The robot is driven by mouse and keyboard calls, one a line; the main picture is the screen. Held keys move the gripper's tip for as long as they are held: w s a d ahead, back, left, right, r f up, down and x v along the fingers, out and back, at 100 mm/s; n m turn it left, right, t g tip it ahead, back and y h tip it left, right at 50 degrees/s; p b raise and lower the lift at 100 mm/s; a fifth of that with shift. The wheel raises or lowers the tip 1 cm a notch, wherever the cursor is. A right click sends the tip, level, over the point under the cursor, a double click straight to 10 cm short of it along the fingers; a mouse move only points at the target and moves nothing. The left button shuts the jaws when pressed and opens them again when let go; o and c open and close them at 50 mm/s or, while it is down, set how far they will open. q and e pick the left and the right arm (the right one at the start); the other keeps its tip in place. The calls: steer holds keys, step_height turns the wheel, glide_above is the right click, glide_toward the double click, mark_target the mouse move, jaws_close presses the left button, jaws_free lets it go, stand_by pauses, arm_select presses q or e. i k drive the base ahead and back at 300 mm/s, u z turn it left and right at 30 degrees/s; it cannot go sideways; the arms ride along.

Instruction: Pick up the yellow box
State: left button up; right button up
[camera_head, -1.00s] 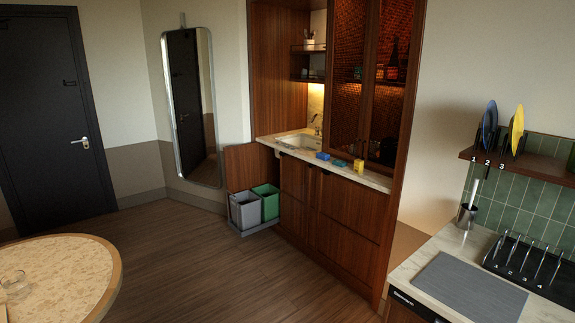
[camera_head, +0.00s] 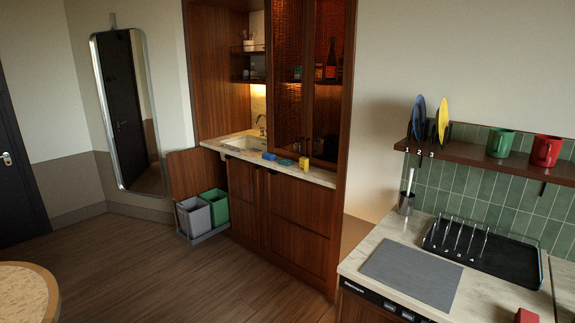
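The yellow box (camera_head: 304,163) is small and stands upright on the light stone counter (camera_head: 318,176) of the wooden kitchenette cabinet, near its right end. A blue item (camera_head: 269,156) and a low teal item (camera_head: 285,162) lie to its left on the same counter. The yellow box is some way off across the room. Neither of my grippers shows in the head view.
A pulled-out bin unit with a grey bin (camera_head: 194,217) and a green bin (camera_head: 216,208) stands on the floor left of the cabinet. A round table (camera_head: 28,290) is at lower left. A second counter with a grey mat (camera_head: 412,274) is at right. The floor between is clear.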

mark_target(304, 162)
steer(key=z, duration=0.05)
steer(key=k, duration=0.75)
steer(key=u, duration=0.25)
steer(key=i, duration=4.4)
steer(key=u, duration=2.45)
steer(key=k, duration=0.1)
steer(key=z, duration=2.05)
